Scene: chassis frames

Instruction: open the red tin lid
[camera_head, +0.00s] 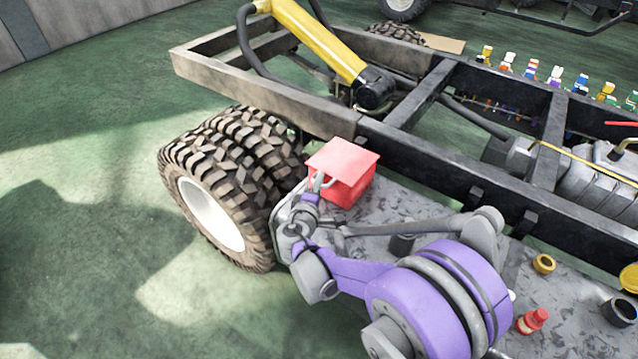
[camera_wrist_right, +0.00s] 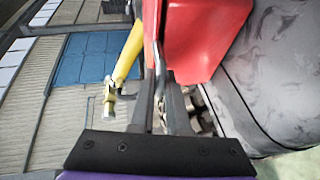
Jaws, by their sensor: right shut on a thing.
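The red tin (camera_head: 348,190) stands on the grey worktop beside the truck tyres in the head view. Its red lid (camera_head: 343,159) lies over the top as a flat, lighter panel; I cannot tell whether there is a gap under it. My right gripper (camera_head: 319,184) is at the tin's near left side, shut on the lid's edge. In the right wrist view the fingers (camera_wrist_right: 160,85) are close together at a thin red strip of the lid (camera_wrist_right: 149,35), with the tin's body (camera_wrist_right: 205,35) just to the right. My left gripper is not in view.
A dark chassis frame (camera_head: 440,165) runs behind the tin, and a big tyre (camera_head: 222,180) stands to its left. A yellow ring (camera_head: 544,263), a red bottle (camera_head: 532,321) and a black cup (camera_head: 622,311) stand on the worktop (camera_head: 580,290) at the right. Small colourful bottles line the far side.

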